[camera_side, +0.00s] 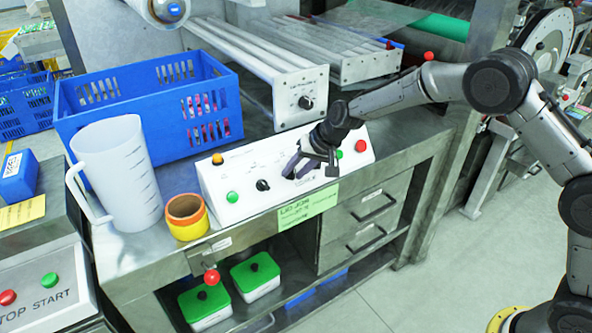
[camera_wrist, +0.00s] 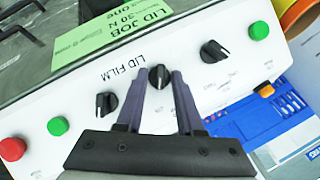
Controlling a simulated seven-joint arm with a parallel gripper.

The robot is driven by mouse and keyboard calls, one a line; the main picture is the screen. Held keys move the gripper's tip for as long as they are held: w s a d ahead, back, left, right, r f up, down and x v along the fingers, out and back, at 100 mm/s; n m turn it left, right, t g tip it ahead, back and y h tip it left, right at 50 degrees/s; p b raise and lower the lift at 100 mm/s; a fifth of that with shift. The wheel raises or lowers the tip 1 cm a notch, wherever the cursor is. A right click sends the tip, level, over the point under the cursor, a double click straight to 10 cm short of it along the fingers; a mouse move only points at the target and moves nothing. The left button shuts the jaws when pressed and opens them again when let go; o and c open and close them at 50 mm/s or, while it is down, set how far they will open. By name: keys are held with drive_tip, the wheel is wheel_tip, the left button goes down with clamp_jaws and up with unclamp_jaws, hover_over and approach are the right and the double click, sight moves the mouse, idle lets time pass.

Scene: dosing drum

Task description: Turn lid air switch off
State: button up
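The white control panel (camera_side: 285,170) carries a row of black rotary knobs; it also shows in the wrist view (camera_wrist: 30,110). In the wrist view, a middle knob (camera_wrist: 159,77) sits between my fingertips, with another knob (camera_wrist: 105,103) to the left and one (camera_wrist: 213,51) to the right. "LID FILM" is printed near the middle knob; I cannot read a lid air label. My gripper (camera_wrist: 161,82) has its fingers apart around the middle knob, with small gaps visible. In the side view my gripper (camera_side: 305,168) is down at the panel and hides some knobs.
Green buttons (camera_wrist: 58,126) and a red button (camera_wrist: 12,149) stand out on the panel. A yellow-orange cup (camera_side: 187,217), a clear jug (camera_side: 118,170) and a blue crate (camera_side: 150,115) are left of it. A metal roller unit (camera_side: 300,95) stands behind.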

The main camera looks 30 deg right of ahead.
clamp_jaws()
drive_tip(key=n+h, duration=0.2)
drive_tip(key=n, duration=0.2)
drive_tip(key=shift+a+r+n+g+h, duration=0.1)
drive_tip(key=shift+a+n+g+h, duration=0.2)
drive_tip(key=shift+g+h, duration=0.1)
drive_tip(key=n+h, duration=0.1)
drive_tip(key=n, duration=0.1)
drive_tip(key=n+h, duration=0.1)
drive_tip(key=n, duration=0.1)
drive_tip(key=shift+a+n+t+h, duration=0.15)
drive_tip(key=shift+n+t+h, duration=0.15)
drive_tip(key=shift+h, duration=0.1)
idle(0.4)
drive_tip(key=o, duration=0.5)
unclamp_jaws()
drive_tip(key=shift+o, duration=0.2)
